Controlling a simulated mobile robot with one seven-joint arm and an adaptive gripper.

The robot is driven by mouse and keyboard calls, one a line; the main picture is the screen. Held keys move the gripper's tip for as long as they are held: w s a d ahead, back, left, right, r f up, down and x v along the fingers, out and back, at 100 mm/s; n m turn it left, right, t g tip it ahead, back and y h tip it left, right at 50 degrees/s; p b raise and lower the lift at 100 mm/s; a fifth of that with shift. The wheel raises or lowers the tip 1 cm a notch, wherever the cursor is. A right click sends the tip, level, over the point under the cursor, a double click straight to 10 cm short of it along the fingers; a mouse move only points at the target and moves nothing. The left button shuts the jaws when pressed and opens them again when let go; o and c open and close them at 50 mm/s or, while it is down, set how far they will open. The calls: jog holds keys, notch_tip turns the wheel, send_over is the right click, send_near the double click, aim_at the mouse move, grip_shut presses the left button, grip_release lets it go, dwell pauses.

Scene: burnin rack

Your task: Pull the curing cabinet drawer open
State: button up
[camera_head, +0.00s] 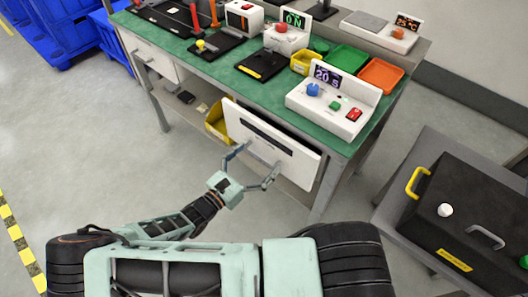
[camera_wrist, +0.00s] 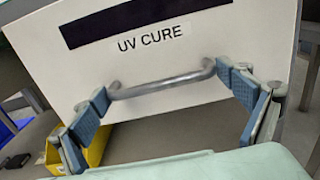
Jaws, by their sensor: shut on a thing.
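The curing cabinet drawer has a white front (camera_head: 300,162) with a dark stripe, under the right part of the green-topped bench. In the wrist view its front (camera_wrist: 60,75) reads "UV CURE" below the stripe. A grey bar handle (camera_wrist: 165,86) runs across it, seen at a slight tilt. My gripper (camera_head: 262,167) is at the handle, with its fingers spread wide. In the wrist view my gripper (camera_wrist: 170,95) has one blue-padded finger at each end of the handle, holding it between them. I cannot tell how far the drawer stands out.
A yellow bin (camera_head: 216,122) is on the lower shelf, just left of the drawer front. A white box with buttons (camera_head: 335,108) stands on the bench (camera_head: 215,68) above. A black case (camera_head: 470,215) sits on a grey table at right.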

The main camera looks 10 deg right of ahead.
jog(key=b+v, duration=0.2)
jog(key=v, duration=1.8)
jog(key=shift+s+b, duration=0.2)
jog(key=shift+b, duration=0.2)
jog(key=o, duration=1.4)
jog(key=shift+a, duration=0.15)
jog(key=v, duration=1.1)
jog(key=shift+s+a, duration=0.3)
